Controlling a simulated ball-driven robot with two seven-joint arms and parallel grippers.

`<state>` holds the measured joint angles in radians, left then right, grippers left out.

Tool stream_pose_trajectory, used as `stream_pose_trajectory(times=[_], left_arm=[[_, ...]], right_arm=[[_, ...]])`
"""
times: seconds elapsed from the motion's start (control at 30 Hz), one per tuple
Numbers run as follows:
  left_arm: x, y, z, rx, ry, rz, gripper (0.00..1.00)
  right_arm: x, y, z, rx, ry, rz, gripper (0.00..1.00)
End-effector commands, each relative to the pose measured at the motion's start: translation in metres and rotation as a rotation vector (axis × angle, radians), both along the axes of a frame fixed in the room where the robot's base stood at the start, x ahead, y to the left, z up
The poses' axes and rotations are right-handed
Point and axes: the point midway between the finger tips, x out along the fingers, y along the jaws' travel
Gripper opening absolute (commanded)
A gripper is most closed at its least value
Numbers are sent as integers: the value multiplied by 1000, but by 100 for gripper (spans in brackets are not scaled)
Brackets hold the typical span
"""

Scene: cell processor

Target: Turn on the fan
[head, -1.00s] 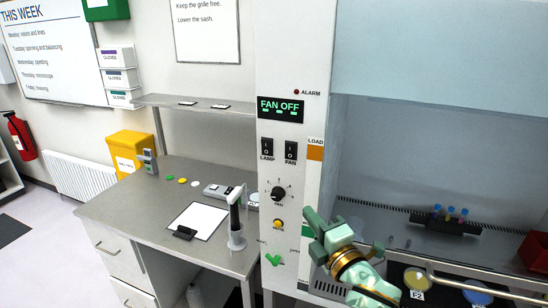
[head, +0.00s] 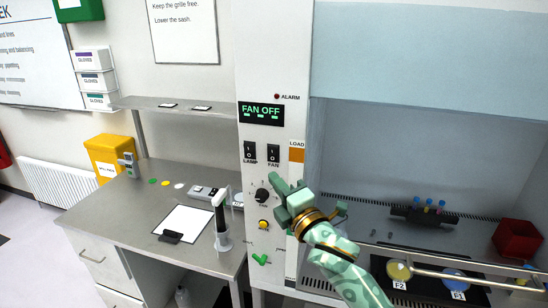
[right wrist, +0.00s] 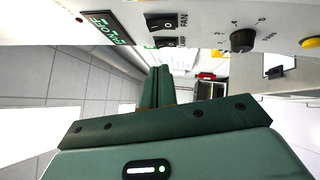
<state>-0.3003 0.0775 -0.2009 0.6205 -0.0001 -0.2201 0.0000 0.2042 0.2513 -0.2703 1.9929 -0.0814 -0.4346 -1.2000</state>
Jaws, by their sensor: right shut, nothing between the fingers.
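The fan switch (head: 273,153) is a black rocker labelled FAN on the white cabinet's front panel. It also shows near the top of the right wrist view (right wrist: 161,20). The green-lit display (head: 261,113) above it reads FAN OFF. My right gripper (head: 277,183) is shut and empty, just below the fan switch and apart from it in the picture. Its closed fingers also show in the right wrist view (right wrist: 158,87). Whether it touches the panel cannot be told. My left gripper is not in view.
The lamp switch (head: 250,152) sits immediately left of the fan switch. A black knob (head: 262,195) and a yellow button (head: 263,225) are lower on the panel. An orange patch (head: 297,155) under LOAD is to the right. The cabinet's opening holds a tube rack (head: 420,216) and a red bin (head: 517,238).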

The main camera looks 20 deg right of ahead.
Motion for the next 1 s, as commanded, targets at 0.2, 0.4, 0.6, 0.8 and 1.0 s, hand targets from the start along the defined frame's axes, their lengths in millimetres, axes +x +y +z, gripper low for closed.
stream_pose_trajectory(times=[0.2,0.4,0.6,0.8,1.0], left_arm=[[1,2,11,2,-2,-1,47],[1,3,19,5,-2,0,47],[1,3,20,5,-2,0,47],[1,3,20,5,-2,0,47],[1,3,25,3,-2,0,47]], right_arm=[[43,6,12,-1,0,-1,0],[63,-9,18,-1,0,0,0],[69,-14,19,0,0,0,0],[69,-14,18,0,1,0,0],[73,-16,22,-1,0,0,0]])
